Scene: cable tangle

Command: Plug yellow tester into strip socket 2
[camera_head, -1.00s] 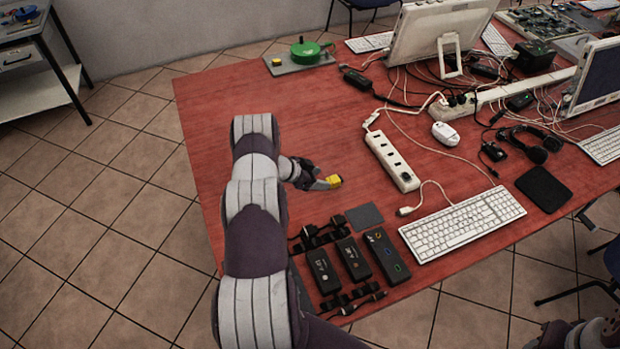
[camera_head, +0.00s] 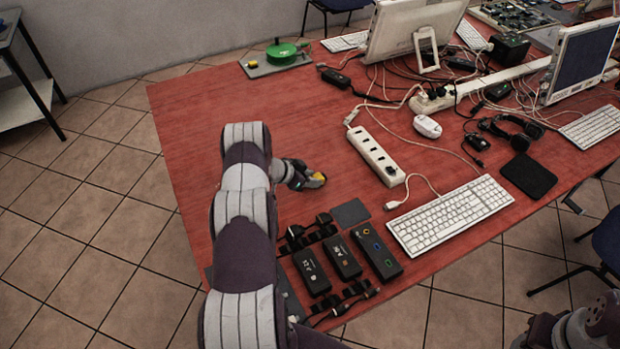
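The tester is apart from the strip. My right arm (camera_head: 585,325) shows only at the lower right corner; its gripper is out of view.
A white keyboard (camera_head: 450,216) lies right of the strip's near end. Black adapters (camera_head: 376,251) and a grey pad (camera_head: 351,213) lie near the front edge. Tangled cables, a white mouse (camera_head: 428,126) and a monitor (camera_head: 412,28) are behind.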

